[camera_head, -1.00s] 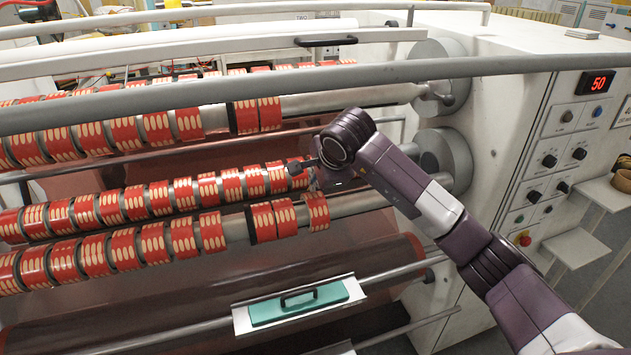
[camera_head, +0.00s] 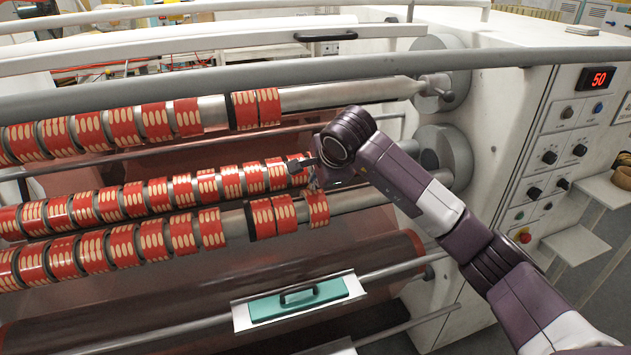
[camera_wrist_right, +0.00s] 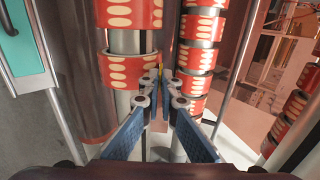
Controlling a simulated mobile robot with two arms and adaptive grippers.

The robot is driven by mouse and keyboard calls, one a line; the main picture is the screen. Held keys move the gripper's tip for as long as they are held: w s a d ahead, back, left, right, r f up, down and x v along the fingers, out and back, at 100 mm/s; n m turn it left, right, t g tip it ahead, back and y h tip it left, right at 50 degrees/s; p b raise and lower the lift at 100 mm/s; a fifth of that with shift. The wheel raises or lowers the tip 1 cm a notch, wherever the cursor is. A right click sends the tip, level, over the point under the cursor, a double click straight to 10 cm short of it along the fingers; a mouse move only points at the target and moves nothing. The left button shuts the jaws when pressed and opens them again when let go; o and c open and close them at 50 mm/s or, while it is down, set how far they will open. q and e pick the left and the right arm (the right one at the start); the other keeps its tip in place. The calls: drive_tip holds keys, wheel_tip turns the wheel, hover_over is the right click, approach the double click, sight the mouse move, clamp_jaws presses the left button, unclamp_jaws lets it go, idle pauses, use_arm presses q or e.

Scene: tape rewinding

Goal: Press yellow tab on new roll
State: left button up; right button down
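A red roll with cream ovals (camera_head: 316,208) sits at the right end of the lower shaft, a little apart from its neighbours. It also shows left of the fingertips in the right wrist view (camera_wrist_right: 130,70). My right gripper (camera_head: 312,172) is at the upper side of this roll, near its edge. In the right wrist view its blue-padded fingers (camera_wrist_right: 162,78) converge with their tips together. A small yellow spot (camera_wrist_right: 160,67) shows just beyond the tips, beside the roll. I cannot tell whether the tips touch it. My left gripper is not in view.
Several similar rolls line the middle shaft (camera_head: 205,186) and the upper shaft (camera_head: 105,125). A grey bar (camera_head: 480,65) crosses above. The white machine side with knobs (camera_head: 550,159) stands at the right. A teal block with a handle (camera_head: 298,300) sits on a lower rail.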

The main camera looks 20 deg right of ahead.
drive_tip(key=c, duration=2.7)
unclamp_jaws()
drive_tip(key=shift+s+f, duration=0.1)
drive_tip(key=shift+f, duration=0.05)
drive_tip(key=o, duration=0.6)
drive_tip(key=v, duration=1.2)
